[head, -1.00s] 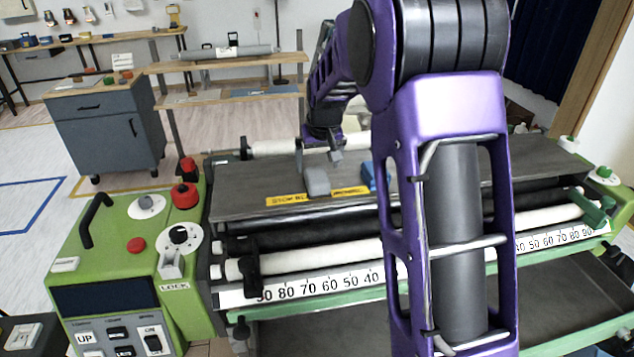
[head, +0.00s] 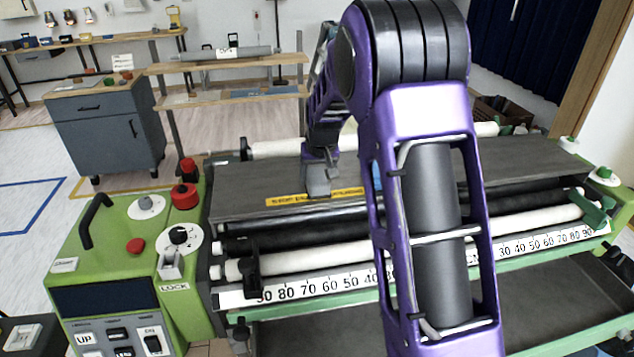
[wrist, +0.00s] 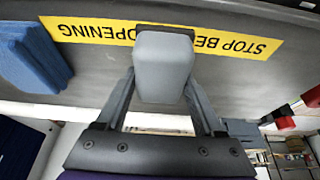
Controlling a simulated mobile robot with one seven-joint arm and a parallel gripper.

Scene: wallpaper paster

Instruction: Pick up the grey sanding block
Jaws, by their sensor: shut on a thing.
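The grey sanding block (wrist: 163,68) is between the two fingers of my gripper (wrist: 160,85) in the wrist view. The fingers are shut on its sides. In the head view my gripper (head: 319,180) is low over the dark top plate of the green machine, close to the yellow warning strip. The block (head: 318,188) shows only partly below the fingers there. I cannot tell whether it touches the plate.
A blue block (wrist: 32,50) lies on the plate beside the grey block; my arm mostly hides it in the head view. The yellow strip (head: 290,200) runs along the plate's front edge. White rollers (head: 310,255) lie in front. The plate's left part (head: 245,190) is clear.

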